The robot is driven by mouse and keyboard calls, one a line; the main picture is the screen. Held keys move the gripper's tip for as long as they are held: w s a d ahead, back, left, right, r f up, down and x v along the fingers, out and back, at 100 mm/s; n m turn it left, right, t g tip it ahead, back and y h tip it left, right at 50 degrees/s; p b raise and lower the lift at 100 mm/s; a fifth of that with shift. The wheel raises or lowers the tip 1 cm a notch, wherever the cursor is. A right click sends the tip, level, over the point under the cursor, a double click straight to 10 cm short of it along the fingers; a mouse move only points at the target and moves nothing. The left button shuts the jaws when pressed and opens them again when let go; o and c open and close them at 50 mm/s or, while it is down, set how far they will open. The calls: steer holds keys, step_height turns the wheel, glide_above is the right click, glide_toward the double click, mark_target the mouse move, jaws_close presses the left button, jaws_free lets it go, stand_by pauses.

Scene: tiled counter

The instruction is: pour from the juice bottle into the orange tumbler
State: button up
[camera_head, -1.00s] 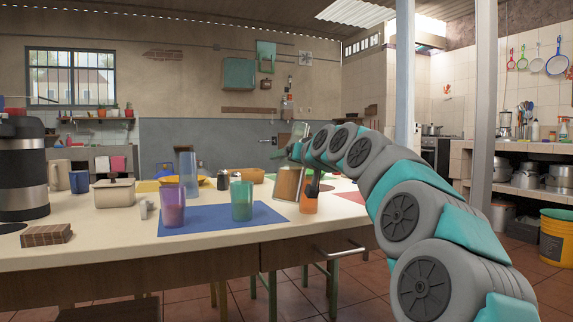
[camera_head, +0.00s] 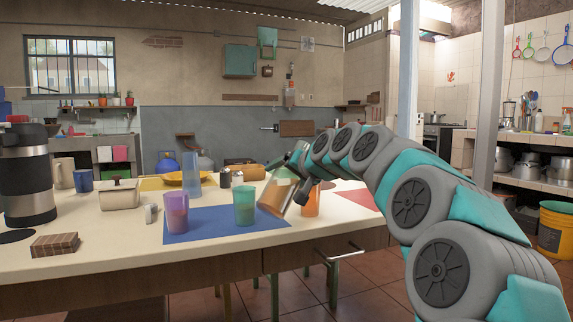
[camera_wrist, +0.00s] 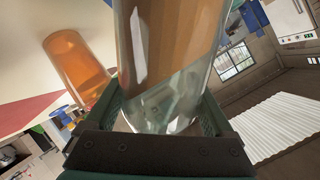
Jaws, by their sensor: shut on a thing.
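My gripper (camera_head: 300,188) is shut on the juice bottle (camera_head: 274,196), a clear bottle with amber juice in its lower part. In the head view the bottle is tilted, its upper end leaning right and its base toward the lower left. The wrist view shows the bottle (camera_wrist: 172,50) between both fingers. The orange tumbler (camera_head: 312,205) stands upright on the counter just right of the bottle, partly hidden by my gripper. It also shows in the wrist view (camera_wrist: 75,65), apart from the bottle. No stream of juice is visible.
A green tumbler (camera_head: 244,204) and a purple tumbler (camera_head: 176,213) stand on the blue mat (camera_head: 210,232), left of the bottle. A red mat (camera_head: 362,198) lies to the right.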

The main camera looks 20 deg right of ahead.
steer(key=shift+s+a+f+m+g+y+p, duration=0.4)
steer(key=shift+m+p, duration=0.3)
steer(key=shift+p, duration=0.65)
steer(key=f+m+p, duration=0.1)
steer(key=p, duration=0.1)
steer(key=a+f+g+y+p, duration=0.1)
steer(key=shift+s+m+p, duration=0.15)
steer(key=shift+m+p, duration=0.25)
steer(key=shift+a+r+g+y+p, duration=0.15)
steer(key=shift+g+y+p, duration=0.15)
steer(key=shift+p, duration=0.35)
steer(key=shift+s+a+r+m+y+p, duration=0.15)
steer(key=shift+r+m+y+p, duration=0.25)
steer(key=shift+p, duration=0.6)
stand_by(4.3)
